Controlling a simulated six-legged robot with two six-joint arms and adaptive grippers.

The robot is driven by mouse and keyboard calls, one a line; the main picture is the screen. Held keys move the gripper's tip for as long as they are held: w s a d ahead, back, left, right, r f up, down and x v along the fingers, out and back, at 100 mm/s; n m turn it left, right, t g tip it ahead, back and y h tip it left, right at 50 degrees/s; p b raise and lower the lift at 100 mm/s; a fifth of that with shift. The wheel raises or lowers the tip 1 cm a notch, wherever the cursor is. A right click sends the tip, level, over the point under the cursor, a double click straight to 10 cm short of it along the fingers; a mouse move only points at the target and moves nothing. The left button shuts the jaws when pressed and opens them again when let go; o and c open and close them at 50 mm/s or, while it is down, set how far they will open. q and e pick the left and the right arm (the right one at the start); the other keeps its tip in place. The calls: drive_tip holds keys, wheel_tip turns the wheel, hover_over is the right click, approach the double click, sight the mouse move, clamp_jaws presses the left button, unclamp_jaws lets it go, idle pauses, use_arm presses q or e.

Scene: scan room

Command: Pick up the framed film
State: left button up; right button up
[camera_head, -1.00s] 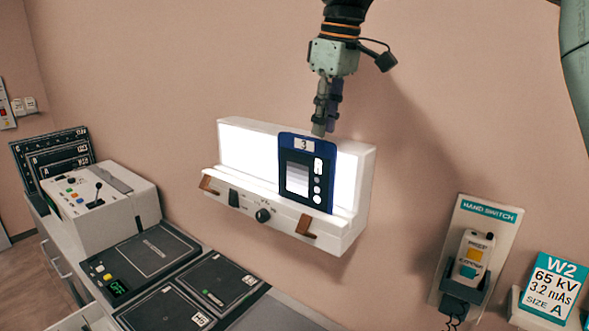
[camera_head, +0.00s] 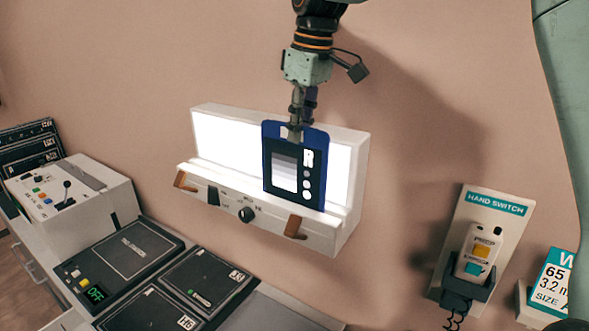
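The framed film (camera_head: 284,172) has a blue frame around a dark sheet with a letter R and grey steps. It stands upright against the right part of the lit white light box (camera_head: 340,229), on its lower ledge. My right gripper (camera_head: 299,133) points down at the film's top edge. One finger lies in front of the frame, over its top label. The other finger is partly hidden behind the top edge. I cannot tell whether the fingers press on the frame. My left gripper is not in view.
A hand switch (camera_head: 477,250) hangs on the wall at the right, with a W2-style setting card (camera_head: 550,285) beside it. A control box (camera_head: 75,195) and dark cassettes (camera_head: 125,255) lie on the counter at the left.

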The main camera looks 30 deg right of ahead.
sight(290, 156)
drive_tip(key=shift+w+f, duration=0.25)
drive_tip(key=shift+f, duration=0.35)
drive_tip(key=f, duration=0.1)
drive_tip(key=a+f+p, duration=0.1)
drive_tip(key=f, duration=0.2)
drive_tip(key=shift+w+a+f, duration=0.15)
drive_tip(key=shift+a+f, duration=0.2)
drive_tip(key=shift+a, duration=0.05)
drive_tip(key=shift+w+d+f, duration=0.3)
drive_tip(key=shift+f, duration=0.1)
drive_tip(key=shift+w+a, duration=0.15)
drive_tip(key=shift+a, duration=0.15)
drive_tip(key=shift+c, duration=0.4)
drive_tip(key=shift+a+r, duration=0.2)
drive_tip(key=shift+a, duration=0.1)
drive_tip(key=c, duration=0.3)
drive_tip(key=shift+s+d, duration=0.25)
clamp_jaws()
drive_tip(key=shift+w+d+f, duration=0.1)
drive_tip(key=shift+d, duration=0.1)
